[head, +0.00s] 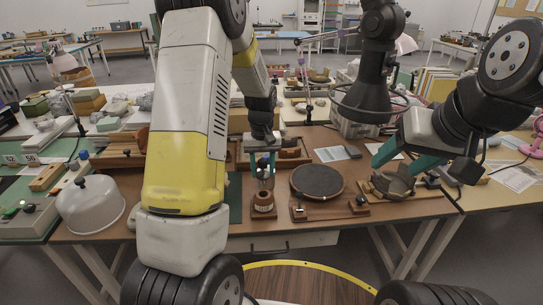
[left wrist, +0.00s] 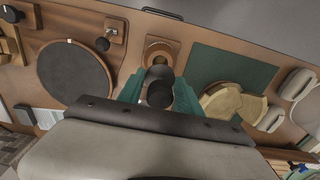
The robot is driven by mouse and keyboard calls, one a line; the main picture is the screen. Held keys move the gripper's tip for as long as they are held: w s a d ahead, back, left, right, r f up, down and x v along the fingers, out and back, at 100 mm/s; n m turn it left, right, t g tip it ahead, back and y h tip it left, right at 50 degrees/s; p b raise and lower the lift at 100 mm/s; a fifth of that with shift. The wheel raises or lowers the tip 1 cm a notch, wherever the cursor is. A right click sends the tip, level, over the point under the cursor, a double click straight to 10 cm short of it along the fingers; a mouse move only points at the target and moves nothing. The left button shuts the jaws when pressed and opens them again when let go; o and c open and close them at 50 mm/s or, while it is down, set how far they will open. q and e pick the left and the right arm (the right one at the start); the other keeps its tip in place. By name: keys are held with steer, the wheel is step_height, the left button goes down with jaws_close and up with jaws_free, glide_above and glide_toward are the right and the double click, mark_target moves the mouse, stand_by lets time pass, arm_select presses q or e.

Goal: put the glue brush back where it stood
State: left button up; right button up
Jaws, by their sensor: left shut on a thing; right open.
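My left gripper (head: 262,166) is shut on the glue brush (left wrist: 160,94), whose dark end shows between the teal fingers (left wrist: 160,90) in the left wrist view. In the head view it is directly above the small brown pot (head: 263,205) at the table's front. The pot's round mouth also shows in the left wrist view (left wrist: 160,52), just beyond the brush. I cannot tell whether the brush's lower end is inside the pot. My right gripper (head: 404,160) is open, its teal fingers around or just above a grey-brown sherd piece (head: 393,183) on a wooden board.
A dark round turntable (head: 317,181) lies right of the pot, with a wooden strip (head: 330,213) in front. A green mat (left wrist: 232,62) and a pale wooden piece (left wrist: 232,102) lie on the pot's other side. A white dome (head: 90,205) stands at the left.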

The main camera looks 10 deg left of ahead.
mark_target(263, 187)
arm_select(q)
steer(key=shift+f, duration=3.55)
steer(key=shift+f, duration=0.25)
steer(key=o, duration=1.1)
steer(key=shift+c, duration=0.2)
steer(key=shift+r, duration=3.9)
steer(key=shift+r, duration=0.1)
